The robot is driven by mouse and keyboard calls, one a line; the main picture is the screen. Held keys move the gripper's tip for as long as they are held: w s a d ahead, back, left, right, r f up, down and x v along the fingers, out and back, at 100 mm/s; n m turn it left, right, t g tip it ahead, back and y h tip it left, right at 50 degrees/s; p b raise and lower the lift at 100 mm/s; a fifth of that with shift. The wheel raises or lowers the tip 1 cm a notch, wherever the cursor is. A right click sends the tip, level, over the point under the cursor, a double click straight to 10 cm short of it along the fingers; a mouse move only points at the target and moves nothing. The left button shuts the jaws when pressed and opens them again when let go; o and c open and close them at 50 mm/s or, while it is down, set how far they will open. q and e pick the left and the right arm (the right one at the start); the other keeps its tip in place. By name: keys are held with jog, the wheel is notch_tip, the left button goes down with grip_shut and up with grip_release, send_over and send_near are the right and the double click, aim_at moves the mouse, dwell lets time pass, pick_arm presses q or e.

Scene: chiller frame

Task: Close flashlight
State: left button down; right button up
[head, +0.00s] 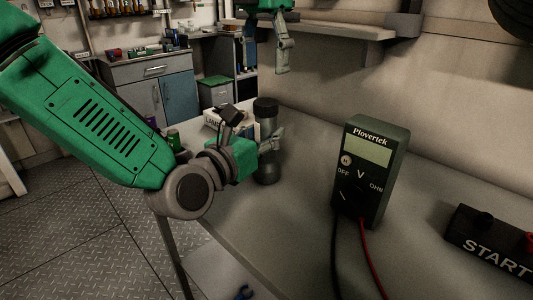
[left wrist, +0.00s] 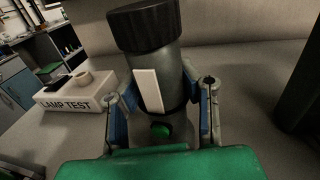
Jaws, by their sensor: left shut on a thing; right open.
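The flashlight (head: 266,118) stands upright on the grey bench in the head view, a grey cylinder with a dark cap on top. In the left wrist view the flashlight (left wrist: 160,68) fills the middle, with its black ribbed cap (left wrist: 145,24) on top, a white strip on its side and a green button below. My left gripper (head: 270,145) is shut on the flashlight's body, with one finger on each side of it in the wrist view (left wrist: 163,105). My right gripper (head: 282,58) hangs open and empty above and behind the flashlight.
A white lamp test box (left wrist: 75,95) stands left of the flashlight. A multimeter (head: 370,165) with black and red leads stands to the right. A START panel (head: 492,243) lies at the far right. The bench between flashlight and multimeter is clear.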

aim_at(264, 101)
notch_tip(264, 101, down, 8)
jog(key=shift+r, duration=0.1)
dwell(0.4)
jog(key=c, duration=1.2)
jog(key=m, duration=0.2)
jog(key=shift+m, duration=0.4)
jog(key=m, duration=0.9)
jog(key=shift+m, duration=0.4)
jog(key=m, duration=0.3)
jog(key=shift+m, duration=0.3)
